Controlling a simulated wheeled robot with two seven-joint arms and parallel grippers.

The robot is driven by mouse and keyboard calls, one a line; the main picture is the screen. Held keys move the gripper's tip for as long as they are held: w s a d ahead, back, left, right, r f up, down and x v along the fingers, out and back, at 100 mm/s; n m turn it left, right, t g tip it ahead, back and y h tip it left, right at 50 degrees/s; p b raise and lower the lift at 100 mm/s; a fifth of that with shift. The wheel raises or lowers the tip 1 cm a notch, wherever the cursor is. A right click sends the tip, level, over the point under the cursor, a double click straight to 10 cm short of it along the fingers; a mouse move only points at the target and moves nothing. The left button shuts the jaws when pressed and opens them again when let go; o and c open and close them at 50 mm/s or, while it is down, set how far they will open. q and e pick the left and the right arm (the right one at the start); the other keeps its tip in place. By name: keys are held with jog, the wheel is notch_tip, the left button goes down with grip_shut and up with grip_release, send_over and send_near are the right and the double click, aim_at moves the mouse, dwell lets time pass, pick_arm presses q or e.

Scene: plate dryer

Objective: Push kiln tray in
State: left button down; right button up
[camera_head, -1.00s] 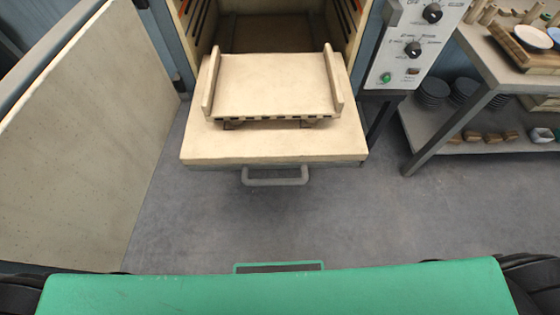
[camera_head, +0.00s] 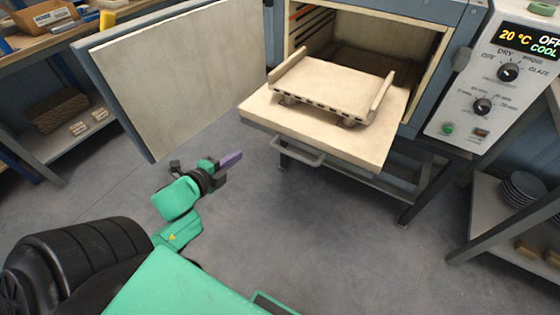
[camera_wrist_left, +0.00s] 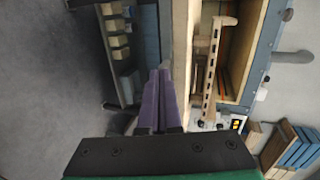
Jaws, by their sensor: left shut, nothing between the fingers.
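The kiln tray (camera_head: 372,142) is a thick cream slab with a grey handle (camera_head: 297,152) on its front edge. It sticks out of the open kiln (camera_head: 410,62). A cream stand with raised sides (camera_head: 330,88) rests on it. My left gripper (camera_head: 234,158), with purple fingers, is shut and empty, left of the tray's front edge and apart from the handle. In the left wrist view its fingers (camera_wrist_left: 160,98) lie together, and the stand (camera_wrist_left: 211,70) shows to their right. My right gripper is not in view.
The kiln door (camera_head: 180,75) stands open on the left, close behind my left gripper. A control panel (camera_head: 500,80) is right of the kiln, with a shelf (camera_head: 495,215) of dark plates below. A workbench (camera_head: 85,30) is far left. The floor before the tray is clear.

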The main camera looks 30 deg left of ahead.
pick_arm(q)
jog(key=d+r, duration=0.2)
send_near(271, 129)
jog(key=shift+m+h, duration=0.3)
jog(key=x, duration=0.6)
jog(key=shift+a, duration=0.3)
jog(key=shift+w+d, duration=0.1)
jog(key=shift+w, duration=0.1)
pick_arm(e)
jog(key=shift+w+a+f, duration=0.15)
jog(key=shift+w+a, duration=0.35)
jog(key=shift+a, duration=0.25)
